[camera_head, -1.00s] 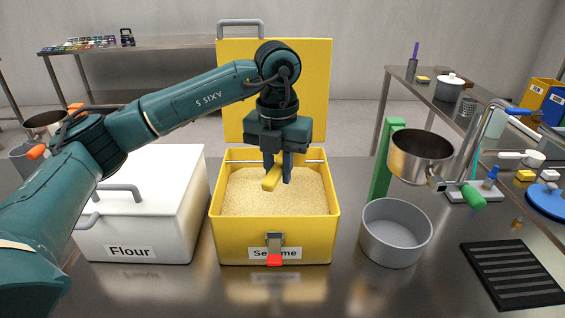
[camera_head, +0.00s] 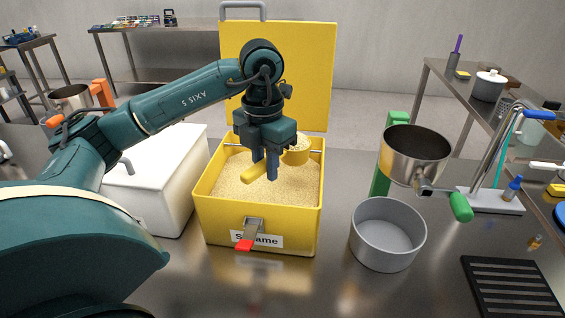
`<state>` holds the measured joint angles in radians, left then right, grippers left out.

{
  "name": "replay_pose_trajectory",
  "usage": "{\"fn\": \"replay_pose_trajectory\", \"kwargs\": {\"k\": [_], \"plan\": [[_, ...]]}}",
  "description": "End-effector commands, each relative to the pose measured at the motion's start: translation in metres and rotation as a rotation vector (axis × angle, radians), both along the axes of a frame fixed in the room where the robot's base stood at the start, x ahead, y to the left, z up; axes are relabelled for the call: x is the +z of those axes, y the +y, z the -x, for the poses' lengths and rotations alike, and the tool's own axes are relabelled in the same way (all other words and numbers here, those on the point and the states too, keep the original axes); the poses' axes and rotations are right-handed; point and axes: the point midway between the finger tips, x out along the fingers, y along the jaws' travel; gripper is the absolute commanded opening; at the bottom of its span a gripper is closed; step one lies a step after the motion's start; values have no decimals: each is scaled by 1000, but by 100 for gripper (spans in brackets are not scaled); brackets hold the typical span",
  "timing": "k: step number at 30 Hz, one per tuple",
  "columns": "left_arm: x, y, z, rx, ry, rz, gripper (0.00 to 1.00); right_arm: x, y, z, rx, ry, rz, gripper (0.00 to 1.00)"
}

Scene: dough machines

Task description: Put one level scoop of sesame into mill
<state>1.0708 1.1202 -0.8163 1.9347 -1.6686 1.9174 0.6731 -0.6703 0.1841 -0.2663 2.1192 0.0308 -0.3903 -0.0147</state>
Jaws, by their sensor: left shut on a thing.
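My left gripper (camera_head: 265,175) is shut on the handle of a yellow scoop (camera_head: 256,173) over the open sesame box (camera_head: 258,228). The scoop's bowl shows behind the fingers near the box's back right, filled with pale sesame. I cannot tell whether the fill is level. The box holds a broad bed of sesame (camera_head: 235,185), and a thin bar (camera_head: 316,152) runs across it near the back. The mill (camera_head: 415,158), a steel hopper with a green-handled crank, stands to the right on a green post. My right gripper is not in view.
A grey round pan (camera_head: 387,240) stands below the mill's hopper. A white lidded bin (camera_head: 150,195) is left of the sesame box. The yellow lid (camera_head: 300,75) stands upright behind the box. A black rack (camera_head: 515,287) lies at the front right.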

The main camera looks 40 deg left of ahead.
Motion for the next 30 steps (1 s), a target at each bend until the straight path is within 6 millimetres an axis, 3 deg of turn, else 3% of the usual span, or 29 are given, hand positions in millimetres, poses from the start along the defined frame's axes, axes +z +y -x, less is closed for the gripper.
{"fn": "replay_pose_trajectory", "kwargs": {"k": [17,30], "plan": [[-3,2,1,-3,-1,-3,0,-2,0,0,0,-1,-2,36],[-32,4,-2,-3,-1,-3,0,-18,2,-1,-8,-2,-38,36]]}}
